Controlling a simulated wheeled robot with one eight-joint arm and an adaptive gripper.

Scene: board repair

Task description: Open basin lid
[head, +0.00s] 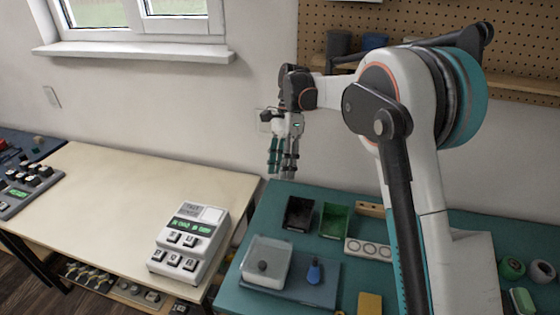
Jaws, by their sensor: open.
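The basin (243,270) is a pale grey, squarish box near the left edge of the teal bench. A light lid (269,250) with a dark round knob (263,266) appears to cover it. My gripper (282,174) hangs with its fingers pointing down, high above and behind the basin in the picture. It is open and empty, apart from the lid.
A dark bin (298,213) and a green bin (334,221) stand behind the basin. A blue-handled tool (314,270) lies on the blue mat (318,292) beside it. A white holder with round sockets (368,248) is right. A keypad device (189,242) stands on the left cream table.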

